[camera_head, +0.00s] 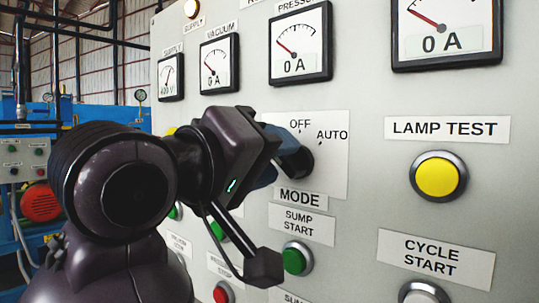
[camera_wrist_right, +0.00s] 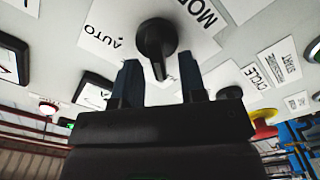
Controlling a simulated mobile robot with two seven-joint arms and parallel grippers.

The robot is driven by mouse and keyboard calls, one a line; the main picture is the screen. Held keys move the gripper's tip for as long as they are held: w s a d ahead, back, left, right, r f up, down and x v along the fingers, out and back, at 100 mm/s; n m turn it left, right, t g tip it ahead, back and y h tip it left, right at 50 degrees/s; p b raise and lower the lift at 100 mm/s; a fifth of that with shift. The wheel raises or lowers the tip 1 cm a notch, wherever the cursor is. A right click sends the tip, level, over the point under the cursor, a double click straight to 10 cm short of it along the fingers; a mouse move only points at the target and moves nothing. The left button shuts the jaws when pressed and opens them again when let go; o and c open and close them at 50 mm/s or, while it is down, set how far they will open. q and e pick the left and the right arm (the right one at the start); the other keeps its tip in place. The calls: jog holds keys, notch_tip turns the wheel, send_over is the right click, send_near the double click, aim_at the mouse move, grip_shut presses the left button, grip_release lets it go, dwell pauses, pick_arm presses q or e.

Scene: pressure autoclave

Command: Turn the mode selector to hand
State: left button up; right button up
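The mode selector is a black rotary knob (camera_head: 307,160) on a white plate marked OFF, AUTO and MODE. In the head view my right gripper (camera_head: 285,165) covers the knob's left side and the plate's left part, so no HAND mark shows. In the right wrist view the knob (camera_wrist_right: 157,38) shows its round body and a narrow grip bar. My right gripper (camera_wrist_right: 159,66) is open, with one finger on each side of the bar's end and gaps showing between. I cannot tell which mark the bar points to. My left gripper is not in view.
Right of the knob are a yellow lamp test button (camera_head: 438,176) and a cycle start button (camera_head: 424,292). A green sump start button (camera_head: 296,258) is below. Dial gauges (camera_head: 300,42) line the panel top. Blue machinery (camera_head: 60,110) stands at the left.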

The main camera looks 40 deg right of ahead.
jog(key=a, duration=1)
jog(key=shift+s+a+b, duration=0.3)
jog(key=shift+s+a, duration=0.1)
jog(key=shift+s, duration=0.05)
